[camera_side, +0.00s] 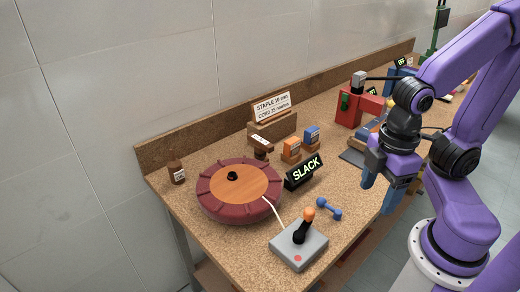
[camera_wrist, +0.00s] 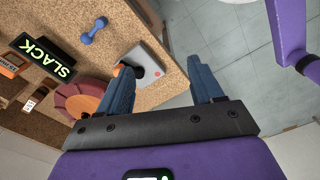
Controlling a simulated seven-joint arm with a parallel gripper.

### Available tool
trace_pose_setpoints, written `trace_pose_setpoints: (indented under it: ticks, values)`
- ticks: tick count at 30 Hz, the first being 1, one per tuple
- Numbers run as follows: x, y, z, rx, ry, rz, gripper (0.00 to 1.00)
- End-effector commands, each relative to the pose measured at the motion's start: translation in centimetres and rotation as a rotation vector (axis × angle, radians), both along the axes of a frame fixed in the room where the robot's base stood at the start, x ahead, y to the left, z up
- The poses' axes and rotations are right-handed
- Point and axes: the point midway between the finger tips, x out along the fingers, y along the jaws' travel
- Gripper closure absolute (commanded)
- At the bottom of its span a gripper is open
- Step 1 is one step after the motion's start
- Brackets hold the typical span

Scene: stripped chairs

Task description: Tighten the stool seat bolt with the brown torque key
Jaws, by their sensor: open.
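The round stool seat (camera_side: 215,203) lies on the bench, with a dark red padded rim and an orange-brown centre. A small black bolt-like piece (camera_side: 232,176) stands at its middle. A brown piece with a pale label (camera_side: 261,143), possibly the brown torque key, stands behind the seat; it also shows in the wrist view (camera_wrist: 36,99). A black sign (camera_side: 304,172) reads SLACK. My gripper (camera_side: 380,190) hangs open and empty at the bench's front edge, right of these things. Its blue fingers spread apart in the wrist view (camera_wrist: 160,68). The seat's rim (camera_wrist: 85,100) is partly hidden there.
A grey box with an orange-topped lever (camera_side: 302,247) and a blue dumbbell-shaped piece (camera_side: 328,209) stand near the front edge. Orange (camera_side: 291,149) and blue (camera_side: 312,135) labelled pieces stand behind the sign. A small brown jar (camera_side: 177,173) is left. A red machine (camera_side: 358,107) stands farther back.

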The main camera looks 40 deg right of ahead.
Motion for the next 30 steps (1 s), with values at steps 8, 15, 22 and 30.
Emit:
trace_pose_setpoints:
  ticks: [8,15,22,30]
  values:
    - [0.9,0.6,0.3,-0.001,0.0,-0.026,0.34]
    - [7.4,3.6,1.9,-0.005,0.002,-0.189,0.34]
    - [15.7,5.3,3.0,-0.01,0.006,-0.374,0.34]
    - [25.6,4.5,3.2,-0.014,0.012,-0.592,0.34]
